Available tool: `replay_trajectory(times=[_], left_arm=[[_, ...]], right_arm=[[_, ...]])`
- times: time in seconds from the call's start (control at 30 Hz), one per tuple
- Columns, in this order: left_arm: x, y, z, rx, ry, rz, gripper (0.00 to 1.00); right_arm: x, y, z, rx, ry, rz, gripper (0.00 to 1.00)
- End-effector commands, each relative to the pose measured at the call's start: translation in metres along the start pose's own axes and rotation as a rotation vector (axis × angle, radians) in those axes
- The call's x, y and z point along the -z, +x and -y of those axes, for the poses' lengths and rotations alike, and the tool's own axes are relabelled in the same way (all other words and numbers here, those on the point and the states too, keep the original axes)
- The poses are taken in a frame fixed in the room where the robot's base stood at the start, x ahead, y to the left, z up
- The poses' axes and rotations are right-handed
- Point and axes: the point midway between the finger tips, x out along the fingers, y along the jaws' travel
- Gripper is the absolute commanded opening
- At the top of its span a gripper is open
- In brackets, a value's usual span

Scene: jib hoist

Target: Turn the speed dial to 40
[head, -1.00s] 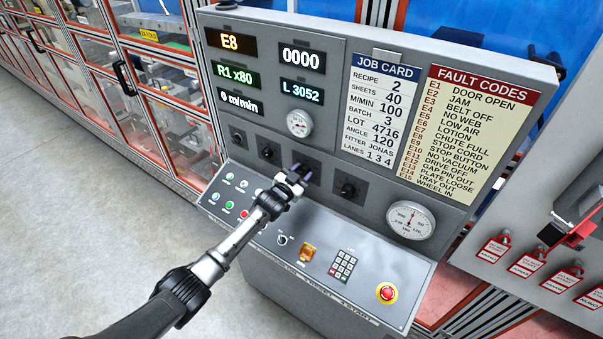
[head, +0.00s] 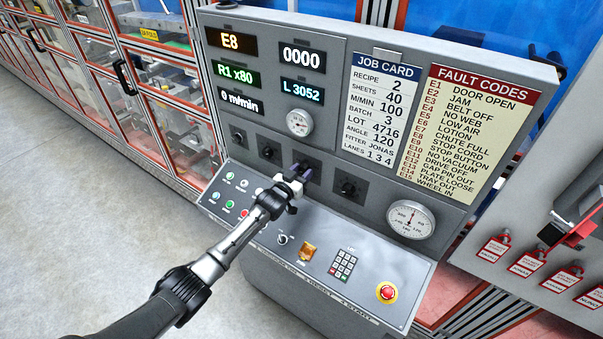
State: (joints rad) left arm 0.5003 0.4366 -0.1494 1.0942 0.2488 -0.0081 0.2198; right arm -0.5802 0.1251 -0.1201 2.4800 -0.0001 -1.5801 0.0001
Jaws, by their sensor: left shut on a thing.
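My left gripper (head: 294,183) reaches in from the lower left to the row of black dials on the grey control panel (head: 225,120). It is shut on the third dial (head: 306,172) from the left, which it mostly hides. I cannot read the dial's label or its setting. The other dials in the row, the first (head: 238,137), the second (head: 268,153) and the fourth (head: 347,188), are untouched. The speed display (head: 239,102) reads 0 m/min. My right gripper is not in view.
A job card (head: 379,110) and a fault codes list (head: 463,130) are on the panel's right. Below the dials, a sloping desk carries coloured buttons, a keypad (head: 343,264) and a red stop button (head: 386,292). Two round gauges, one small (head: 299,123) and one large (head: 410,220), stand out.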

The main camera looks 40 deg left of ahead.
Motion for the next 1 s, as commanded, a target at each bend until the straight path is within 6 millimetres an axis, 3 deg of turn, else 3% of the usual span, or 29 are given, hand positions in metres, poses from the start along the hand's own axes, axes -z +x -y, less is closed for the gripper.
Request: replay_trajectory(times=[0.13, 0.17, 0.4, 0.77, 1.0], left_arm=[[0.0, 0.0, 0.0, 0.0, -0.003, 0.0, 0.17], [0.0, 0.0, 0.0, 0.0, -0.003, 0.0, 0.44], [0.0, 0.0, 0.0, 0.0, -0.002, 0.0, 0.67], [-0.001, -0.005, 0.0, -0.001, -0.001, 0.0, 0.67], [-0.002, -0.036, -0.001, -0.001, -0.001, 0.001, 0.67]], right_arm=[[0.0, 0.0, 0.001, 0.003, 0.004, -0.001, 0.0], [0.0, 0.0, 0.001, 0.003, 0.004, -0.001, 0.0], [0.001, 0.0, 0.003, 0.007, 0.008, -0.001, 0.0], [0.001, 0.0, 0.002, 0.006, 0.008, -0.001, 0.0], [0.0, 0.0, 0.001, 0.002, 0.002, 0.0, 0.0]])
